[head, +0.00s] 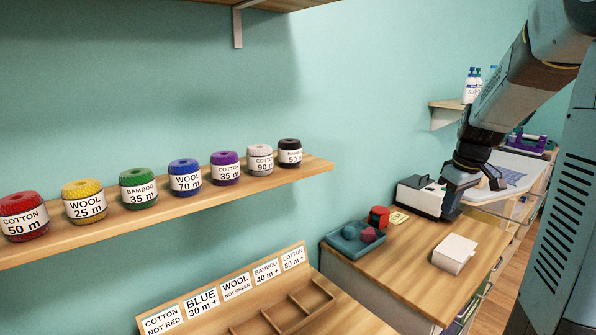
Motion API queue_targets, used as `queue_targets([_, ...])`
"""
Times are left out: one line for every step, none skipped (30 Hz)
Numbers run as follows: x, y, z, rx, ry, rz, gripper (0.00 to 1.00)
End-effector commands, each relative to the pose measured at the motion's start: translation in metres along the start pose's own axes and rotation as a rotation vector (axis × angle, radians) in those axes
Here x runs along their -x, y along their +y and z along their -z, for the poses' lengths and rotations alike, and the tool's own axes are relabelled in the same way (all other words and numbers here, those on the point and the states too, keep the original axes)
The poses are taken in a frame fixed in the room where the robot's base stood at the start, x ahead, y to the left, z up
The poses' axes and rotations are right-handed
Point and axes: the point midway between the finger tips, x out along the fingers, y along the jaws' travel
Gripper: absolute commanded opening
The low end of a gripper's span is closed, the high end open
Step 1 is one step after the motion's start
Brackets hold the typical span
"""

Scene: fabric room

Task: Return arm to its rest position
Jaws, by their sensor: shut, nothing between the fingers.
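My arm (520,85) reaches in from the upper right and bends downward at a dark wrist. My gripper (452,208) hangs at its end, over the right part of the wooden desk top, just right of a white and black device. It is shut with nothing held. The fingertips are small here, and their exact height above the desk cannot be told.
A wall shelf (120,222) holds a row of labelled yarn balls. Below it stands a wooden sorter (262,325) with labelled compartments. The desk (400,262) bears a blue tray (345,250), a red yarn ball (379,217), the device (420,197) and a white box (455,254).

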Motion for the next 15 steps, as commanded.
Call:
queue_targets([0.009, -0.018, 0.001, -0.009, -0.003, -0.022, 0.00])
queue_targets([0.014, -0.026, 0.000, -0.021, -0.004, -0.034, 0.00])
queue_targets([0.020, -0.037, -0.001, -0.037, -0.005, -0.048, 0.00])
queue_targets([0.025, -0.045, -0.003, -0.049, -0.004, -0.060, 0.00])
queue_targets([0.029, -0.053, -0.004, -0.059, -0.002, -0.070, 0.00])
queue_targets([0.035, -0.064, -0.006, -0.076, 0.001, -0.083, 0.00])
queue_targets([0.040, -0.072, -0.008, -0.087, 0.005, -0.093, 0.00])
queue_targets([0.044, -0.080, -0.011, -0.101, 0.010, -0.103, 0.00])
queue_targets([0.050, -0.090, -0.014, -0.118, 0.017, -0.114, 0.00])
queue_targets([0.053, -0.097, -0.017, -0.131, 0.023, -0.122, 0.00])
queue_targets([0.058, -0.105, -0.020, -0.144, 0.029, -0.130, 0.00])
queue_targets([0.063, -0.114, -0.024, -0.161, 0.040, -0.140, 0.00])
queue_targets([0.066, -0.121, -0.028, -0.175, 0.048, -0.146, 0.00])
queue_targets([0.070, -0.129, -0.031, -0.188, 0.057, -0.151, 0.00])
queue_targets([0.074, -0.137, -0.036, -0.207, 0.071, -0.157, 0.00])
